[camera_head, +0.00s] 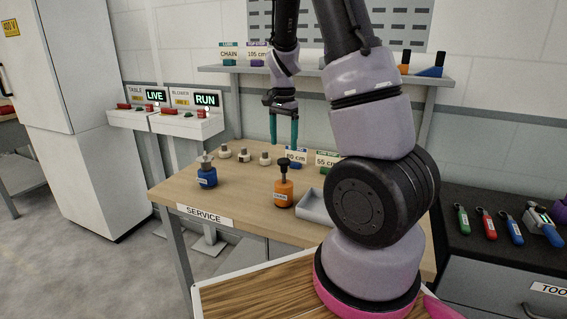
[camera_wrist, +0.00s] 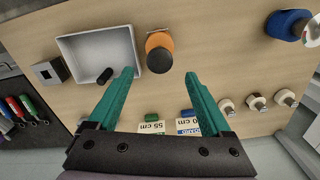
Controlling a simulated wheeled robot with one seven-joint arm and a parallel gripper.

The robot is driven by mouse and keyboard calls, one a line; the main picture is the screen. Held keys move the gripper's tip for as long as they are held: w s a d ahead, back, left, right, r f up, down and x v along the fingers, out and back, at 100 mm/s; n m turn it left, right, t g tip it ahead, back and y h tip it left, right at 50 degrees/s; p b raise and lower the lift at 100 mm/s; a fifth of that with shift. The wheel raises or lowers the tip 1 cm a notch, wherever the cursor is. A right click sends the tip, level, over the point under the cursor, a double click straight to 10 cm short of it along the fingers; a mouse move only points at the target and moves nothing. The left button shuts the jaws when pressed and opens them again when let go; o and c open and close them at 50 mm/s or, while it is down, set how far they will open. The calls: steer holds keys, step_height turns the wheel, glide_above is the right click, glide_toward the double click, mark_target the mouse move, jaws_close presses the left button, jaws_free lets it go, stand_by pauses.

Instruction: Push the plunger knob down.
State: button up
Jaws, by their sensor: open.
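The plunger knob (camera_head: 283,163) is black and tops an orange cylinder (camera_head: 284,193) standing upright on the service table. In the wrist view the knob (camera_wrist: 159,60) is seen from above, over the orange body (camera_wrist: 158,38), just beyond the fingertips and between their lines. My gripper (camera_head: 284,147) points down with two teal fingers, apart and empty. It is above and behind the orange cylinder in the head view, clear of the knob. The fingers also show in the wrist view (camera_wrist: 159,75). How far the knob stands out shows only in the head view, where its dark stem is visible.
A blue canister (camera_head: 207,176) stands left on the table (camera_head: 170,188). Several small white-and-dark fittings (camera_head: 244,156) line the back. A grey tray (camera_head: 313,210) lies right of the orange cylinder. Small signs (camera_head: 326,159) stand behind. A shelf (camera_head: 310,70) runs above the table's back.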

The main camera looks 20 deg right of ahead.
mark_target(284, 160)
step_height(284, 160, down, 8)
steer(key=shift+r, duration=0.1)
steer(key=shift+c, duration=0.3)
jaws_close()
